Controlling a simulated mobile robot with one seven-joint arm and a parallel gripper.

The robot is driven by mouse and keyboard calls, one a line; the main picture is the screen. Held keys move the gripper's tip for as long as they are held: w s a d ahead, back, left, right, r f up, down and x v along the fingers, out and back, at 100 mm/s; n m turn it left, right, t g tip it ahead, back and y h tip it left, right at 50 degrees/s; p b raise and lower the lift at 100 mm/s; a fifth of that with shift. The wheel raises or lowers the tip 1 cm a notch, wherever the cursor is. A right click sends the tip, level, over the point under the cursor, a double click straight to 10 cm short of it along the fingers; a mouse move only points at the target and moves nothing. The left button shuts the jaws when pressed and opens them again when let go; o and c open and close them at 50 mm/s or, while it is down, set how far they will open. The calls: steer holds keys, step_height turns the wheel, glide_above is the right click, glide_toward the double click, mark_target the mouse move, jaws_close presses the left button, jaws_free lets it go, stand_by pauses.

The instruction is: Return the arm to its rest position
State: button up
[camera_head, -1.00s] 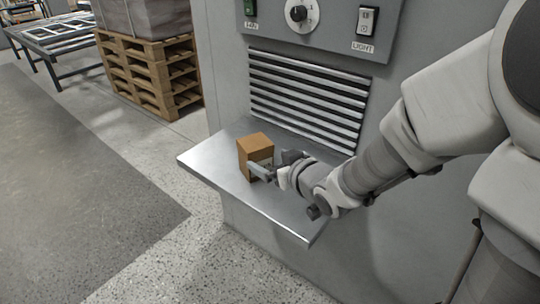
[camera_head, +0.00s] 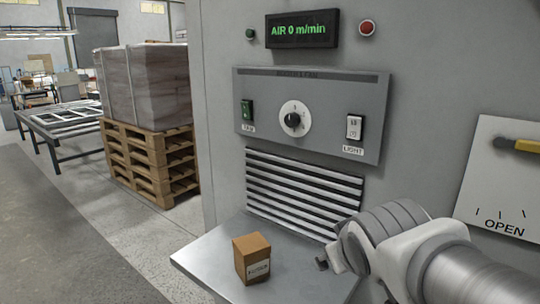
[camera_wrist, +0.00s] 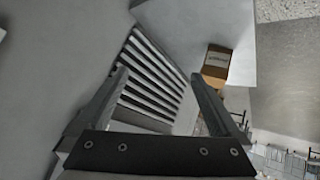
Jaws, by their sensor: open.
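My gripper shows in the wrist view (camera_wrist: 159,76), its two fingers spread apart with nothing between them. In the head view my arm comes in from the lower right, and a dark finger (camera_head: 322,263) shows at its end, beside the shelf's right part. A small brown box (camera_head: 252,258) with a printed label stands upright on the metal shelf (camera_head: 215,252), left of my gripper and apart from it. The box also shows in the wrist view (camera_wrist: 216,63), beyond the right finger.
Above the shelf are a slatted vent (camera_head: 300,195) and a control panel (camera_head: 310,85) with a dial and switches. A display (camera_head: 302,30) reads "AIR 0 m/min". A white "OPEN" plate (camera_head: 500,185) is at right. A loaded pallet (camera_head: 150,160) stands at back left.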

steer(key=s+d+f+m+g+b, duration=0.1)
steer(key=s+f+m+g, duration=0.1)
steer(key=s, duration=0.4)
steer(key=s+d+f+m+g, duration=0.1)
steer(key=s+f+g, duration=0.15)
steer(key=s, duration=0.25)
step_height(320, 180, up, 19)
steer(key=p, duration=1.9)
steer(key=shift+s+a+t+y, duration=0.25)
steer(key=shift+s+t+y, duration=0.1)
steer(key=shift+s+y, duration=0.1)
